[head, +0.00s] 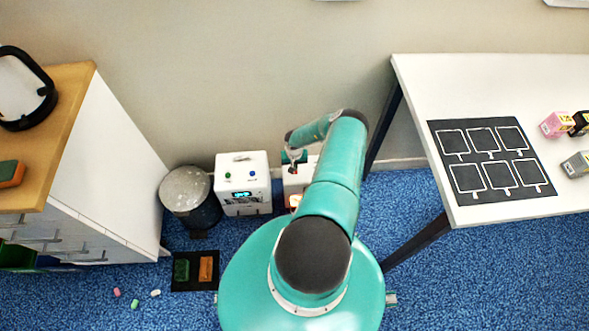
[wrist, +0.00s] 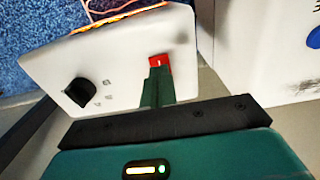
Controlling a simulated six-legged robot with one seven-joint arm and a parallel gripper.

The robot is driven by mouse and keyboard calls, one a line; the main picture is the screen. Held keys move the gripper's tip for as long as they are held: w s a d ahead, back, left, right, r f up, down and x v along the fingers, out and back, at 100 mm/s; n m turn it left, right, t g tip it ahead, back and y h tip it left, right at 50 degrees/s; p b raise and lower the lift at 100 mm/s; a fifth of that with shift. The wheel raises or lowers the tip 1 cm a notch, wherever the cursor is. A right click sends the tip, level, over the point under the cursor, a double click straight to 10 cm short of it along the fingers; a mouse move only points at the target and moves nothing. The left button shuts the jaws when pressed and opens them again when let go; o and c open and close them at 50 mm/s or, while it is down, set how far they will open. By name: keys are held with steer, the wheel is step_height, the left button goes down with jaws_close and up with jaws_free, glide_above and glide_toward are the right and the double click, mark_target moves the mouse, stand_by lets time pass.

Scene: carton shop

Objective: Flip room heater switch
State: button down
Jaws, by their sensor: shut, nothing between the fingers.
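The room heater is a white box (wrist: 120,62) with a black knob (wrist: 80,93) and a red switch (wrist: 159,60) on its panel, seen tilted in the wrist view. In the head view the heater (head: 289,178) stands on the floor by the wall, partly hidden by my arm, with an orange glow at its front. My gripper (wrist: 156,80) is shut and empty, its fingertips right at the red switch. I cannot tell whether they touch it or which way the switch is set. In the head view my gripper (head: 293,160) is over the heater's top.
A white machine (head: 243,196) with a small display stands left of the heater, and a dark bin (head: 190,200) beyond it. A white table (head: 480,90) stands to the right, a cabinet (head: 110,170) to the left. Small bits and a dark tray (head: 193,286) lie on the blue carpet.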

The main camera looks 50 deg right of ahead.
step_height(320, 180, up, 5)
steer(key=shift+r, duration=0.15)
stand_by(0.5)
steer(key=shift+s, duration=0.1)
stand_by(0.5)
